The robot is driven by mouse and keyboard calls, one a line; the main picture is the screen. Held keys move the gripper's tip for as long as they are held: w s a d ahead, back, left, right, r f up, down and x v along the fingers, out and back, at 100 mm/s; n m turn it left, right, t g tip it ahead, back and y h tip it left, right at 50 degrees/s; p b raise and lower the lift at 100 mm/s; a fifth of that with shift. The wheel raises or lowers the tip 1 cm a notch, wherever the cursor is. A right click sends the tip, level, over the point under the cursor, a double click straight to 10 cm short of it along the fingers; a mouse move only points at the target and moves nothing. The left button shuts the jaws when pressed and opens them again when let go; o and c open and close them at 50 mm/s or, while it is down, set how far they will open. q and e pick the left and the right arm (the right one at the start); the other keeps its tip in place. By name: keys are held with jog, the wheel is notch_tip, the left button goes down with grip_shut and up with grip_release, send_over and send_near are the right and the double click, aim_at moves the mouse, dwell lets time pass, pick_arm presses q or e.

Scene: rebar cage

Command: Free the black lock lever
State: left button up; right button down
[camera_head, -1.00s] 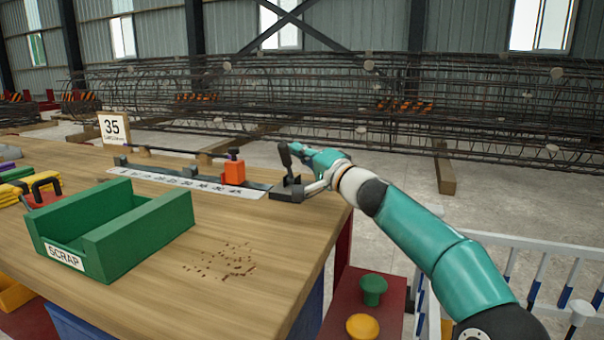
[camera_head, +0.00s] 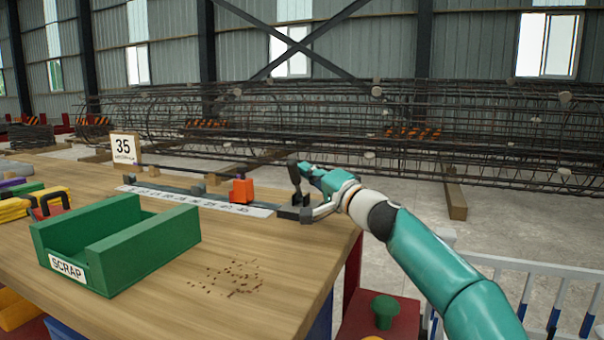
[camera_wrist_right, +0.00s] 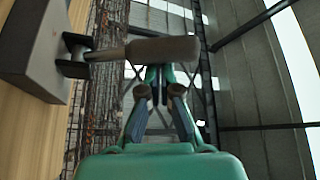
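The black lock lever (camera_head: 295,177) stands up, tilted slightly left, from a dark base at the right end of the measuring rail (camera_head: 200,195) on the bench. In the right wrist view the lever (camera_wrist_right: 163,49) is a thick bar lying across the picture, its pivot at the left. My right gripper (camera_head: 307,169) is at the lever's right side, near its upper part. In the right wrist view its fingertips (camera_wrist_right: 160,75) are close together with nothing seen between them, partly hidden behind the lever. I cannot tell whether they touch it. My left gripper is out of view.
An orange stop block (camera_head: 242,190) sits on the rail, left of the lever. A green scrap bin (camera_head: 150,247) stands on the wooden bench, with a sign reading 35 (camera_head: 125,148) behind it. A long rebar cage (camera_head: 330,125) lies behind. The bench front is mostly clear.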

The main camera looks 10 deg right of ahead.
jog(key=shift+w+d+r+p, duration=1.15)
jog(key=shift+w+d+p, duration=0.25)
jog(key=shift+p, duration=0.8)
jog(key=b+v, duration=0.7)
jog(key=v, duration=0.3)
jog(key=shift+f, duration=0.4)
jog(key=shift+s, duration=0.15)
